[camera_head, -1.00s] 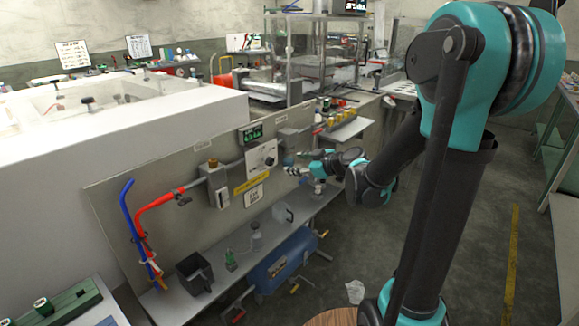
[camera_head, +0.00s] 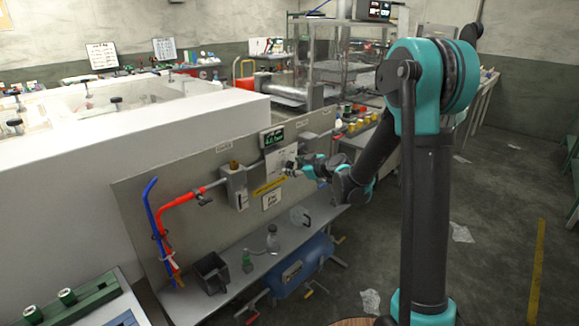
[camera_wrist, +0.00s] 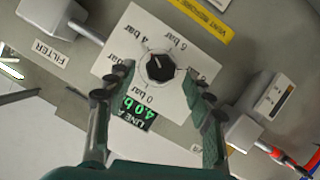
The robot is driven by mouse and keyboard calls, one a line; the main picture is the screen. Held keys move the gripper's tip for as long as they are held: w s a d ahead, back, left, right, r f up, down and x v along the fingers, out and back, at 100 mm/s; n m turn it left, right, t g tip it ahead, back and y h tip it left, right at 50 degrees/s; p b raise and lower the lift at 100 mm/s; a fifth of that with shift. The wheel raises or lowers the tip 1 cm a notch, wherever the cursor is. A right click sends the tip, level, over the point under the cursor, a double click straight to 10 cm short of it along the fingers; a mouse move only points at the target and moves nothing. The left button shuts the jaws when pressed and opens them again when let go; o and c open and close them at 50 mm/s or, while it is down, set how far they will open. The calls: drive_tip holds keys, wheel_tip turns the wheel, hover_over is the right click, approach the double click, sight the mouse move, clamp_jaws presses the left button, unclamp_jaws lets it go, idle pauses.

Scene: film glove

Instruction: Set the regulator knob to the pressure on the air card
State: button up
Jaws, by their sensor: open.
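The black regulator knob (camera_wrist: 160,68) sits on a white dial plate (camera_wrist: 118,62) marked in bar. In the wrist view its pale pointer line faces up-left, near the 4 bar mark. My gripper (camera_wrist: 157,80) is open, its fingertips on either side of the knob's lower half. I cannot tell whether they touch it. In the head view my gripper (camera_head: 289,168) is in front of the dial plate and hides the knob. The green display (camera_wrist: 137,112) reads about 4.0 for line A. The air card (camera_head: 271,200) hangs under a yellow label; its print is too small to read.
A grey valve box (camera_head: 235,188) with a red pipe (camera_head: 180,205) is left of the dial. A blue tank (camera_head: 303,268) lies beneath the shelf.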

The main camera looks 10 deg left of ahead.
sight(293, 165)
drive_tip(key=shift+x, duration=1.7)
drive_tip(key=shift+c, duration=0.4)
drive_tip(key=c, duration=1.1)
drive_tip(key=m+g+y, duration=0.1)
drive_tip(key=m, duration=0.1)
drive_tip(key=m+g+y, duration=0.1)
drive_tip(key=m, duration=0.1)
drive_tip(key=shift+w+d+g, duration=0.1)
drive_tip(key=shift+w+g, duration=0.05)
drive_tip(key=shift+g, duration=0.15)
drive_tip(key=m+y, duration=0.1)
drive_tip(key=m, duration=0.1)
drive_tip(key=m+g, duration=0.1)
drive_tip(key=shift+m+g+y, duration=0.3)
drive_tip(key=shift+m+y, duration=0.1)
